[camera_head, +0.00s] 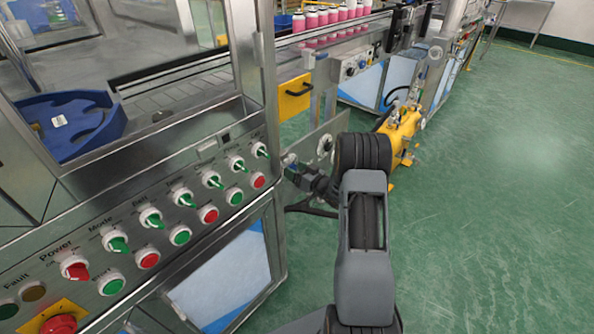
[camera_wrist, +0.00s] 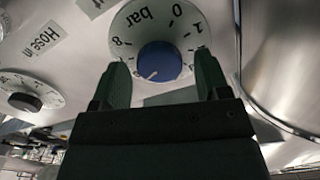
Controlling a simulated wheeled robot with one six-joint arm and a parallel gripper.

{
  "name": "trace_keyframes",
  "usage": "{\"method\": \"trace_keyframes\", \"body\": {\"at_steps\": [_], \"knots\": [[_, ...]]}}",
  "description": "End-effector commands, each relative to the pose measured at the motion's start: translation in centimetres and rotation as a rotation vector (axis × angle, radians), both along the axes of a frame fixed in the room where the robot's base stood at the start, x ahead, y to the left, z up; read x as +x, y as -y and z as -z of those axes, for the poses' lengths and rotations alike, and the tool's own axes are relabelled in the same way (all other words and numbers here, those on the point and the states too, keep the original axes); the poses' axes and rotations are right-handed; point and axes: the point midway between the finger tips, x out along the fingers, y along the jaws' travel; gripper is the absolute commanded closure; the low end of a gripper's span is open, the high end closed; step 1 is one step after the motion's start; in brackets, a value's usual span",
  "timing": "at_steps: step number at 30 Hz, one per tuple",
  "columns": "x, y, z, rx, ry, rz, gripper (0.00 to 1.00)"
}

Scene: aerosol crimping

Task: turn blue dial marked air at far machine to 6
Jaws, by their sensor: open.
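The blue dial (camera_wrist: 160,62) sits in the middle of a white round scale marked "bar" in the wrist view, with 0, 1 and 8 readable. A pale pointer line on it points to the lower left of the picture. The lower part of the scale is hidden behind my gripper. My gripper (camera_wrist: 161,66) is open, with one finger on each side of the dial; I cannot tell whether they touch it. No "air" label is readable. In the head view my gripper (camera_head: 297,172) is at the metal panel (camera_head: 342,126) beyond the near machine, and the blue dial is hidden.
A black dial (camera_wrist: 25,102) with a "Hose in" label is left in the wrist view. A curved metal surface (camera_wrist: 285,60) is close on the right. The near machine's switch panel (camera_head: 140,225) is left of my arm. Green floor (camera_head: 490,180) is clear on the right.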

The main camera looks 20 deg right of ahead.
Motion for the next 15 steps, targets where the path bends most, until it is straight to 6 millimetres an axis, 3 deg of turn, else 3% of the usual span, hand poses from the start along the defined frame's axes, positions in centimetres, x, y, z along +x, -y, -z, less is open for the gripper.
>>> {"method": "trace_keyframes", "body": {"at_steps": [7, 15], "knots": [[-1.5, 0.8, -0.1, 0.001, -0.003, 0.002, 0.31], [-6.4, 3.1, -0.1, 0.001, -0.002, 0.005, 0.31]]}}
